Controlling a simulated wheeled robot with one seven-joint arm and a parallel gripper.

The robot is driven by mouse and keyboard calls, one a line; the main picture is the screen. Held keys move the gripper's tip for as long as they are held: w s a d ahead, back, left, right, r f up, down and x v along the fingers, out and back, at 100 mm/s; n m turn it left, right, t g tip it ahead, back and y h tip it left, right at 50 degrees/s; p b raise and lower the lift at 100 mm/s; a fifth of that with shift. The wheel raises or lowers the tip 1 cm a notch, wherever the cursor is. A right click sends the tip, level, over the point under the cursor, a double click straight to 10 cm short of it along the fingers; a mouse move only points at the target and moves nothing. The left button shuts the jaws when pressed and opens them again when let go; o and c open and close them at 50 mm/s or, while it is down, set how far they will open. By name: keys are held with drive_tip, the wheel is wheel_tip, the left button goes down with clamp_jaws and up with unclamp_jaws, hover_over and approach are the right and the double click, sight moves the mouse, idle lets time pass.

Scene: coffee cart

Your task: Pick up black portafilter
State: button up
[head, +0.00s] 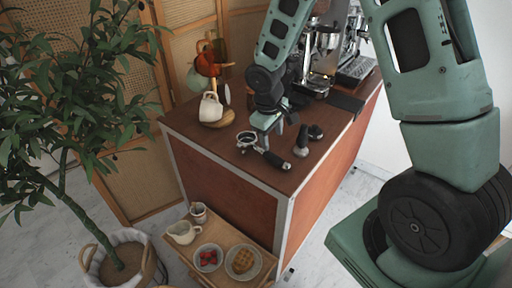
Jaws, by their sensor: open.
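The black portafilter (274,159) lies on the brown cart top (215,142) near its front edge. Its round metal basket ring is at the left and its black handle points to the lower right. My gripper (267,140) hangs from above, close to the portafilter between the ring and the handle. It is open. One finger overlaps the portafilter's neck in the picture, and I cannot tell whether they touch.
Small black tools (302,140) stand just right of the handle. A mug tree with a white mug (210,107) stands at the left, and the espresso machine (322,60) at the back. A lower wooden table (218,232) holds bowls and jugs in front.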

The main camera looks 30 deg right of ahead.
sight(273, 156)
drive_tip(key=shift+w+d+f+p, duration=0.1)
drive_tip(key=shift+d+f+p, duration=0.15)
drive_tip(key=shift+f, duration=1.25)
drive_tip(key=shift+d+f+p, duration=0.2)
drive_tip(key=shift+f+p, duration=0.1)
drive_tip(key=shift+f, duration=1.2)
drive_tip(key=shift+w+d+f+p, duration=0.1)
drive_tip(key=shift+d+f+p, duration=0.15)
drive_tip(key=shift+f, duration=1.25)
clamp_jaws()
